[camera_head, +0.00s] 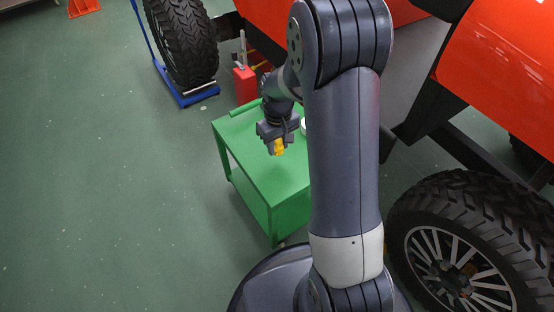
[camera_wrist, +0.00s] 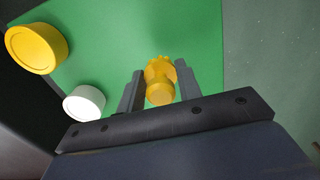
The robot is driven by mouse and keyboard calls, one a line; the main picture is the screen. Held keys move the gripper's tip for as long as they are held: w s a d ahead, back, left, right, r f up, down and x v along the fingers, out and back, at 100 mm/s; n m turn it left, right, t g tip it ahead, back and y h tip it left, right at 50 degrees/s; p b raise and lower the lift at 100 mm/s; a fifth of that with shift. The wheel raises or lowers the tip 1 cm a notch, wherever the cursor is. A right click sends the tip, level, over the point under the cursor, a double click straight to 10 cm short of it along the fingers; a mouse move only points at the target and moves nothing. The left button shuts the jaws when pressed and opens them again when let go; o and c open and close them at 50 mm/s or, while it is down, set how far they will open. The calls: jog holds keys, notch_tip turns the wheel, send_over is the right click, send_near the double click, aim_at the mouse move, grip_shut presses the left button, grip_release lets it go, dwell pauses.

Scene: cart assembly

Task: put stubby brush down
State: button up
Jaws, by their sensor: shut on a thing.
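My gripper (camera_head: 275,137) is above the green cart (camera_head: 258,202). In the wrist view my gripper (camera_wrist: 160,90) is shut on a yellow stubby piece, which I take to be the stubby brush (camera_wrist: 160,75). The brush (camera_head: 278,147) also shows as a small yellow shape at the fingertips in the head view. The green cart top (camera_wrist: 125,30) lies behind the brush in the wrist view. I cannot tell whether the brush touches the cart top.
A yellow round lidded thing (camera_wrist: 38,48) and a smaller white round one (camera_wrist: 84,103) stand on the cart's left in the wrist view. An orange vehicle (camera_head: 500,75) with a large wheel (camera_head: 455,245) stands to the right. Open floor (camera_head: 110,180) lies left.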

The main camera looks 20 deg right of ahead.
jog(key=shift+f+b, duration=0.9)
jog(key=shift+f, duration=1.8)
jog(key=shift+f, duration=0.15)
jog(key=o, duration=0.9)
notch_tip(320, 180, up, 12)
jog(key=p, duration=0.4)
jog(key=shift+r, duration=0.2)
jog(key=shift+f, duration=0.1)
jog(key=b, duration=0.2)
send_over(278, 163)
jog(key=shift+f, duration=3.6)
